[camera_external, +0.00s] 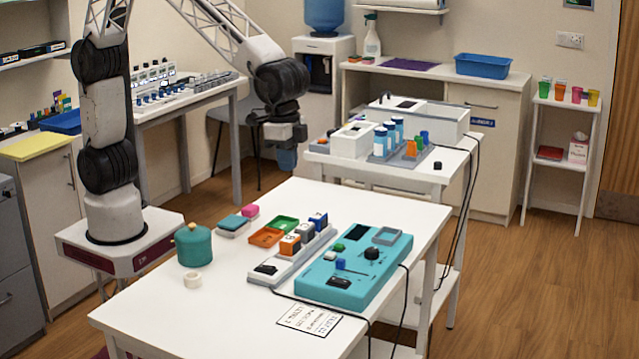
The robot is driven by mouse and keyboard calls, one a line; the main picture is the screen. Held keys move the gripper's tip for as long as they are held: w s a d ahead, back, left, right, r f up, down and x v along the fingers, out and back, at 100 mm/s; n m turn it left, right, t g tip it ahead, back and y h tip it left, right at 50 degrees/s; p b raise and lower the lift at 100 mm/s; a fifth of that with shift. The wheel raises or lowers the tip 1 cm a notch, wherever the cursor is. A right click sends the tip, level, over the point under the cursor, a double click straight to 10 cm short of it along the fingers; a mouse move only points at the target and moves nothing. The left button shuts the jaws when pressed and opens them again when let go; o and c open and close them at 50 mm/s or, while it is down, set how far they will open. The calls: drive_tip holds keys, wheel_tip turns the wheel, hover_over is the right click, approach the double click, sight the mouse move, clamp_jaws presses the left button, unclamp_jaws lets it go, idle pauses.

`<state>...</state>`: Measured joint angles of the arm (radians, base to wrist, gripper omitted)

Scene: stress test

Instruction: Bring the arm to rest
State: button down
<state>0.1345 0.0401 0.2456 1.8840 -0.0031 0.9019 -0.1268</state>
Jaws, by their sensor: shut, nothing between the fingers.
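My gripper (286,158) hangs at the end of my raised arm, pointing down. It is above and behind the far left edge of the white table (225,300) in the picture, clear of everything on it. Its fingers are small and dark here, and they look closed with nothing held. My arm rises from its base on the left and bends over at the top, where the upper part leaves the frame.
A second table (400,180) with bottles stands behind. The table's front left is clear.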

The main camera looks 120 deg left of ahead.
drive_tip(key=s+a+r, duration=0.1)
drive_tip(key=s+a, duration=0.2)
drive_tip(key=s, duration=1)
drive_tip(key=s+a+r+t, duration=0.1)
drive_tip(key=s+a+r, duration=0.1)
drive_tip(key=s, duration=1.2)
drive_tip(key=s+a+r, duration=0.2)
drive_tip(key=s+a, duration=0.2)
drive_tip(key=s, duration=1)
drive_tip(key=shift+r+t, duration=0.25)
drive_tip(key=shift+t, duration=0.15)
drive_tip(key=shift+w+a, duration=0.1)
